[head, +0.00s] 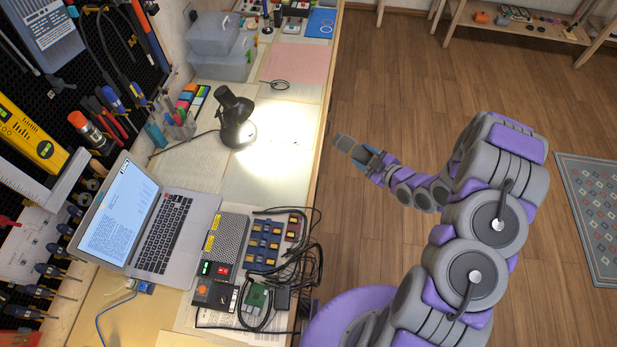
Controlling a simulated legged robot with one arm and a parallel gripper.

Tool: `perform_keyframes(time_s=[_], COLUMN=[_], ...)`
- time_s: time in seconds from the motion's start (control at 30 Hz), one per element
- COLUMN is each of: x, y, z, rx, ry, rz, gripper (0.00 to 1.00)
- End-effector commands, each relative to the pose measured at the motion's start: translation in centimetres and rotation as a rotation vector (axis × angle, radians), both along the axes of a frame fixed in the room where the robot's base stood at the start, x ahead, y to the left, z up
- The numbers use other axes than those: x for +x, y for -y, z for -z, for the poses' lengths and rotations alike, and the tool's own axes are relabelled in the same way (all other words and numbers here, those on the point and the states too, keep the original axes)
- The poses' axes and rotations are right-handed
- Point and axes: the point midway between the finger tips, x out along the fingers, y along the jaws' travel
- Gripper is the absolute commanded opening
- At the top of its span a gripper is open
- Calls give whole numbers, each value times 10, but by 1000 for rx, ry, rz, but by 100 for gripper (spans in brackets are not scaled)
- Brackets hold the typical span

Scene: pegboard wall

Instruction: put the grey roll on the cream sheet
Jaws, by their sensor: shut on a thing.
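My gripper (365,155) is at the end of my purple and grey arm, over the wooden floor just right of the desk's edge. It is shut on the grey roll (346,143), a small grey piece with a tan face that juts out toward the desk. Pale sheets lie on the desk. One cream sheet (294,97) lies beyond the lamp, below a pink sheet; others lie left of and below the lamp. Which one the task means I cannot tell for sure. The roll is apart from all of them.
A black lamp (236,118) stands on the desk and casts a bright patch to its right. A laptop (165,232), a grey perforated box (228,240) and black cables (300,255) fill the near part. Clear bins (222,65) stand behind. A tool pegboard is at left.

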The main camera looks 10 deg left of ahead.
Motion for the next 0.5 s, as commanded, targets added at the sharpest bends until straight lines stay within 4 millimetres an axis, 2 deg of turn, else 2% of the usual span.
perform_keyframes(time_s=[0.03,0.2,0.4,0.5], x=[-16,-77,-141,-160], y=[-7,-39,-69,-77], z=[14,48,65,67], rx=[3,4,3,2], ry=[-5,-5,-1,1], rz=[-55,-262,-442,-493], gripper=[14,14,14,14])
